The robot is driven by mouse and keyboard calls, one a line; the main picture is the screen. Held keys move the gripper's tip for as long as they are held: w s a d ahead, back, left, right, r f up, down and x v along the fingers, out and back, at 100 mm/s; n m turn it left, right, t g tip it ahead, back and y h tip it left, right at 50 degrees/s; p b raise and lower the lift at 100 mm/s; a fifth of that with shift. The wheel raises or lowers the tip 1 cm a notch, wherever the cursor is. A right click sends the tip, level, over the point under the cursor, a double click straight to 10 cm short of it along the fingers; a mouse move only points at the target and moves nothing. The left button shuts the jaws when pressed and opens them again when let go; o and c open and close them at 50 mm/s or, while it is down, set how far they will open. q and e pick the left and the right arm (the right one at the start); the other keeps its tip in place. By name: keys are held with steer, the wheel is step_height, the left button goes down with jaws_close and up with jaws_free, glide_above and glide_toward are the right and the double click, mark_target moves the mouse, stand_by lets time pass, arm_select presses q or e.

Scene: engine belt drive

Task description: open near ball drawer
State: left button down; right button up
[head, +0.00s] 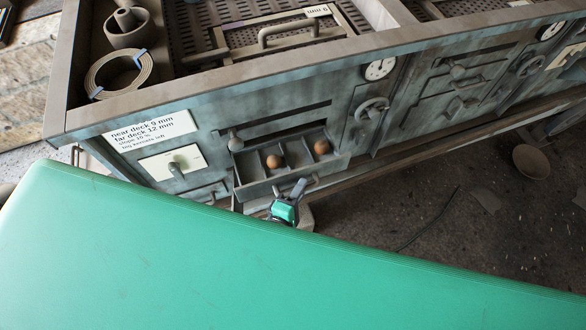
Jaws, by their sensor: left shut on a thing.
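The ball drawer (262,186) stands out from the machine's blue-green front panel, with its top open. It has several compartments. One brown ball (274,161) lies near its middle and another (321,147) toward its right end. My left gripper (297,188) is at the drawer's front, shut on its handle (313,181), which the fingers partly cover. My right gripper is not in view.
Left of the drawer is a pale plate with a lever (175,168) under a printed label (150,130). To the right are a handwheel (371,108) and a round gauge (379,69). A bowl (531,161) lies on the dark floor.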

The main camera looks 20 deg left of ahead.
arm_select(q)
steer(key=shift+s+d, duration=0.5)
steer(key=shift+s, duration=0.25)
steer(key=shift+s+d, duration=0.5)
steer(key=shift+s, duration=0.2)
steer(key=c, duration=1.7)
jaws_free()
steer(key=b+v, duration=0.3)
steer(key=v, duration=1)
steer(key=shift+s, duration=0.4)
